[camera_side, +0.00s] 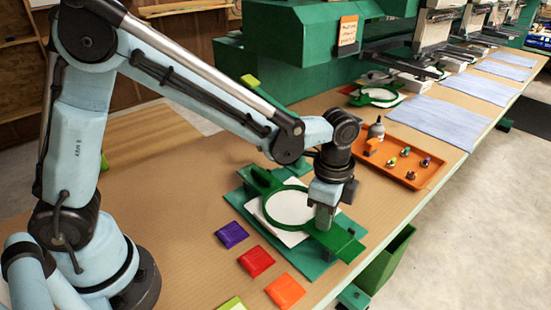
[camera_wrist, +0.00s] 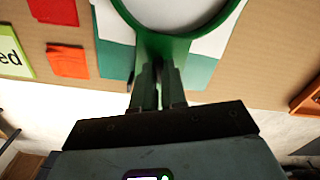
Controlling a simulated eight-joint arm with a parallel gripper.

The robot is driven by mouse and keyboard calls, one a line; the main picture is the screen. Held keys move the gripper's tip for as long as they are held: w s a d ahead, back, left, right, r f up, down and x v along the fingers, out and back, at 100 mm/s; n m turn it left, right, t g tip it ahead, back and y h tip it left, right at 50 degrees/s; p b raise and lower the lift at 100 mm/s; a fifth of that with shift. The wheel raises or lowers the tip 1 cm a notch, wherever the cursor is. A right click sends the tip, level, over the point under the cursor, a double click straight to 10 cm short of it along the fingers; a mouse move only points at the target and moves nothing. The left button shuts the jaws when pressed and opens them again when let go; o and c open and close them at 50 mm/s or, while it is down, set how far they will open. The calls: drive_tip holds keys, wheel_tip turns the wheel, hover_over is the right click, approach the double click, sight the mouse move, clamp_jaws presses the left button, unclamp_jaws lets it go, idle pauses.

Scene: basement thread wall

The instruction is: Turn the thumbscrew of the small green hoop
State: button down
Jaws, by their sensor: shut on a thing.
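A green hoop (camera_side: 266,210) lies on a white cloth (camera_side: 252,207) over a green base (camera_side: 243,200), at the middle of the table's near end. In the wrist view the hoop's rim (camera_wrist: 160,43) runs just beyond my fingertips. My gripper (camera_side: 325,222) points down at the hoop's right front edge. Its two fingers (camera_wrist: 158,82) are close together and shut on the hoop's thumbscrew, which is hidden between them. A second green hoop (camera_side: 380,95) lies farther back and looks smaller in the picture.
Purple (camera_side: 231,235), red (camera_side: 256,261) and orange (camera_side: 285,292) packets lie left of the front hoop. An orange tray (camera_side: 376,158) with several small coloured items and a grey bottle (camera_side: 376,130) stand behind to the right. A green bin (camera_side: 384,262) is below the table edge.

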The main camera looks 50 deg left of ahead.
drive_tip(key=n, duration=0.6)
drive_tip(key=shift+n, duration=0.3)
drive_tip(key=n, duration=1.2)
drive_tip(key=shift+n, duration=0.3)
drive_tip(key=n, duration=0.6)
drive_tip(key=shift+n, duration=0.4)
drive_tip(key=c, duration=1.2)
unclamp_jaws()
drive_tip(key=shift+o, duration=0.2)
drive_tip(key=shift+r, duration=0.1)
